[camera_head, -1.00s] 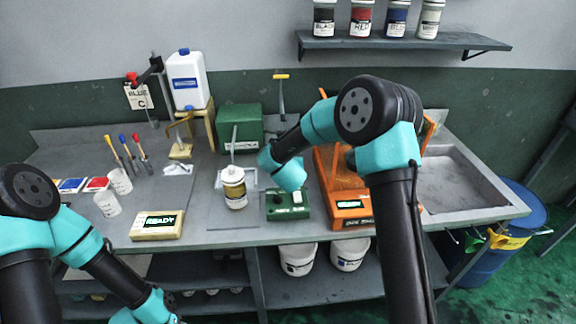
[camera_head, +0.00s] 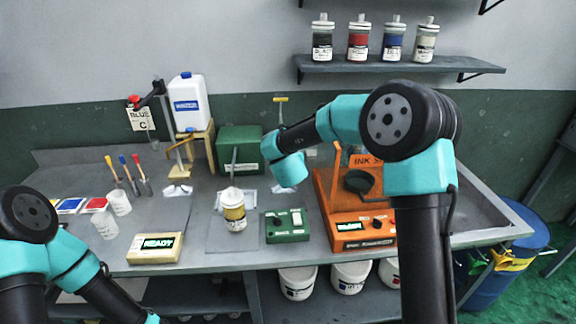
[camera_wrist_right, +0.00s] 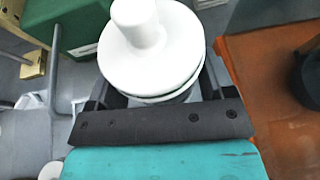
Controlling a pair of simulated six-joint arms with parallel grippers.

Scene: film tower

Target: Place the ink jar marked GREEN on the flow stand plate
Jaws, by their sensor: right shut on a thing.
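My right gripper (camera_wrist_right: 155,95) is shut on a white-lidded jar (camera_wrist_right: 150,45) with a round knob on top. Its label is out of sight in the right wrist view, so I cannot read the colour word. In the head view my right wrist hides the fingers and most of the jar, above the bench near the green box. A jar with a yellowish label (camera_head: 234,216) stands on the bench; its word is too small to read. I cannot tell for sure which piece is the flow stand plate. My left gripper is below the picture edge.
An orange machine (camera_head: 326,205) with a dark round dish (camera_head: 359,181) stands right of centre. A green switch box (camera_head: 287,227) and green box (camera_head: 240,146) are near. A white jug (camera_head: 189,103) stands at the back left. Several jars stand on the wall shelf (camera_head: 400,68).

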